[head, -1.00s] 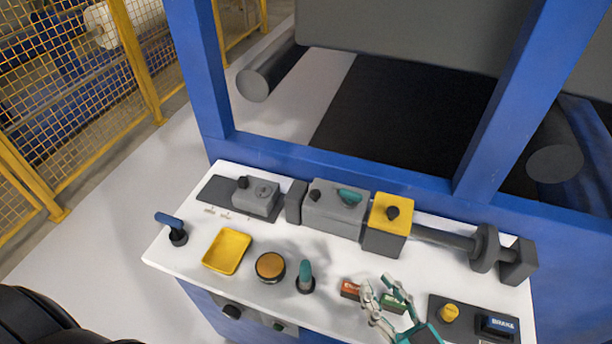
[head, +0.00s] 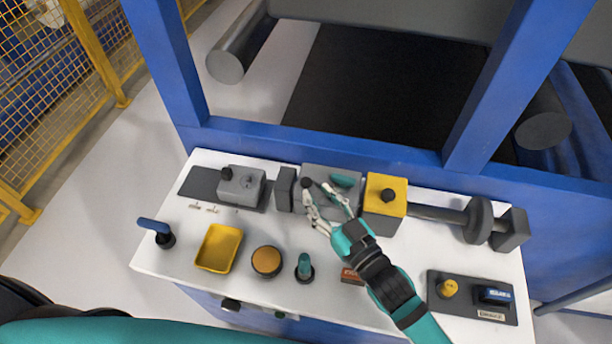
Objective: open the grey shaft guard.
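The grey shaft guard (head: 349,200) is a box at the back middle of the white bench, closed as far as I can see. It has a black knob (head: 307,183) at its left and a teal part (head: 342,180) on top. My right gripper (head: 315,188) is over the guard's front left, with its fingers spread and nothing between them. One fingertip is close to the black knob; I cannot tell whether it touches. The gripper hides part of the guard's front. My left gripper is not in view.
A yellow block (head: 384,194) stands right of the guard, with a shaft (head: 437,213) running to a dark disc (head: 478,220). A grey block (head: 286,189) stands left. In front are a yellow tray (head: 218,248), an orange button (head: 266,261) and a teal lever (head: 304,265).

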